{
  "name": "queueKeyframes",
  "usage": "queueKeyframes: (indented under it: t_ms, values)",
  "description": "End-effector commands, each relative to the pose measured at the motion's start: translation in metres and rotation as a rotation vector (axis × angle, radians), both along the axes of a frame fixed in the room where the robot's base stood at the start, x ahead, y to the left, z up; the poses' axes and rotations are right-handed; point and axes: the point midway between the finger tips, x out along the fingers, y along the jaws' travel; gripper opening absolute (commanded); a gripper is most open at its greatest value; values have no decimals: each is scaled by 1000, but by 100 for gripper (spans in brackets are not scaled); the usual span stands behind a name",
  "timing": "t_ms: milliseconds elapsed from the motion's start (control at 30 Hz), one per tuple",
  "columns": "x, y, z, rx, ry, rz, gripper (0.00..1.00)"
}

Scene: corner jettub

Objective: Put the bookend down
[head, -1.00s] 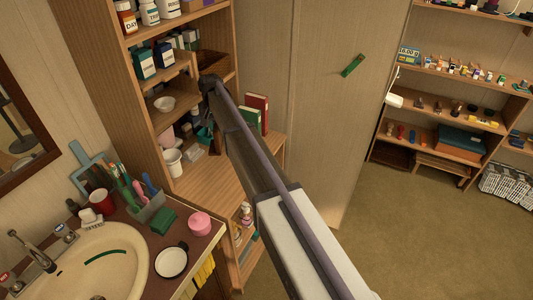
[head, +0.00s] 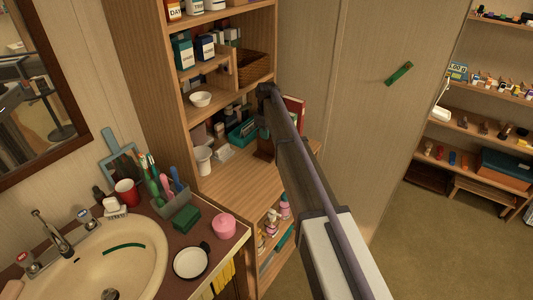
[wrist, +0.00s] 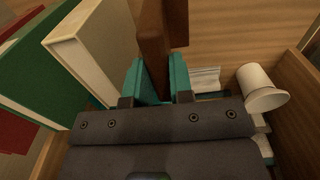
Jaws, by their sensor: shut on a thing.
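The bookend (wrist: 153,35) is a brown wooden piece, seen nearly edge-on in the wrist view. My gripper (wrist: 156,80) has its two teal fingers shut on it, one on each side. In the head view the brown bookend (head: 264,148) shows just below the end of my arm, over the wooden shelf top (head: 235,183). I cannot tell whether its lower end touches the shelf. A cream-coloured book (wrist: 95,45) and a green book (wrist: 45,65) stand to its left in the wrist view, apart from it.
A white cup (head: 203,160) and a teal box (head: 242,132) are left of the bookend on the shelf in the head view. A red book (head: 293,108) shows behind my arm. The front of the shelf top is clear.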

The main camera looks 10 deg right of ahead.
Motion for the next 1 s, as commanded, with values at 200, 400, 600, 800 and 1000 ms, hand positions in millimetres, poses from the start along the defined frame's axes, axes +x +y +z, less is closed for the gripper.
queueKeyframes:
  t_ms: [200,400,600,800,1000]
  values:
    - [0,0,-23,0,0,-1,0]
    - [0,0,-39,0,0,-1,0]
    - [0,0,-38,0,0,-1,0]
    - [0,0,-40,0,0,-1,31]
    - [0,0,-40,0,0,-1,46]
